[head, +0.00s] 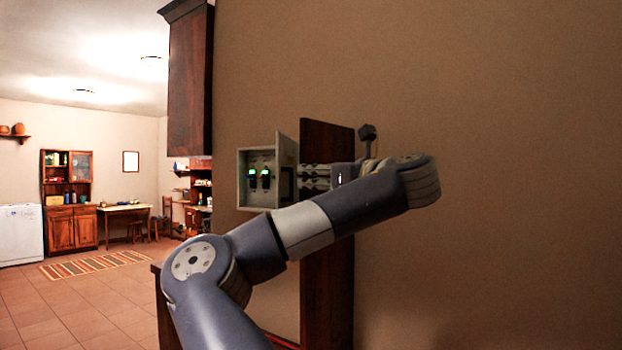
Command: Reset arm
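A grey breaker box (243,192) is on the brown wall, left of the picture's centre. Its front is open and dark switches with small green lights show inside. Its door (286,165) stands out from its right side. My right gripper (302,178) is just right of this door, at the box's height, with its fingers pointing left. The fingers look close together, but they are small and partly covered, so their opening is unclear. I cannot tell whether they touch the door. My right arm crosses the lower middle. My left gripper is out of view.
A dark wood panel (327,250) stands upright behind my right arm. A dark wall cabinet (190,85) hangs at upper left. The tiled floor (95,300) lies open at left, with a striped rug (95,264), hutch (70,228) and table (124,208) far back.

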